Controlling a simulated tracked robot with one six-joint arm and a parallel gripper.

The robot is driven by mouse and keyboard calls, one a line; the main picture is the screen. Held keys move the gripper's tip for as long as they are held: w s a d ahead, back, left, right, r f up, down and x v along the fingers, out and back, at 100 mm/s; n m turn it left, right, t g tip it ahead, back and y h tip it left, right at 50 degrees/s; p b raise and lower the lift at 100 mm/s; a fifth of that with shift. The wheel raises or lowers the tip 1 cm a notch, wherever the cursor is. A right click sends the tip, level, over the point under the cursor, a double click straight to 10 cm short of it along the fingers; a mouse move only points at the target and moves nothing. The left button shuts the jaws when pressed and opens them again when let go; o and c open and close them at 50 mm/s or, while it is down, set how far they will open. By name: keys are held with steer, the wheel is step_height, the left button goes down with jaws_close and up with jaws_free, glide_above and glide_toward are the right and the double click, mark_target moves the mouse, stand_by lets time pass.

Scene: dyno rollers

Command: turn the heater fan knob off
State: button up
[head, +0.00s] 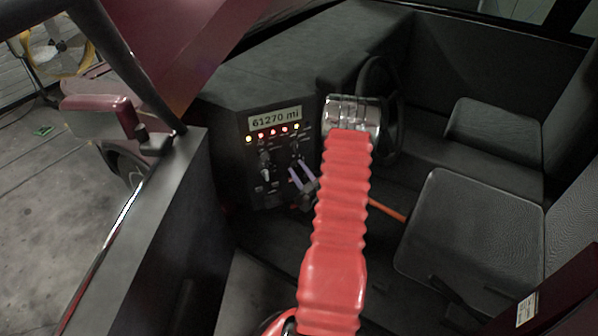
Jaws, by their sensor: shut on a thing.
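A dark control panel (256,186) stands in the dashboard of the car, with small dark knobs and pale labels too small to read. One knob (265,171) shows on the left side of the panel. My gripper (297,165) reaches the panel's right side with two pale lilac fingers. The fingers are shut on a small knob there, which they largely hide. I cannot read which knob is the heater fan knob, nor its setting.
A display (275,117) reads 61270 mi above a row of lit red and amber lamps. A steering wheel (377,90) stands behind my red arm. Dark seats (470,225) are at right. The door (150,225) bounds the left. An orange lever (388,210) lies low beside my arm.

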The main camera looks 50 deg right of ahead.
steer(key=shift+a+f+n, duration=0.1)
steer(key=shift+n, duration=0.3)
steer(key=o, duration=1)
steer(key=shift+o, duration=0.2)
steer(key=v, duration=1.3)
steer(key=shift+s, duration=0.35)
steer(key=shift+a, duration=0.15)
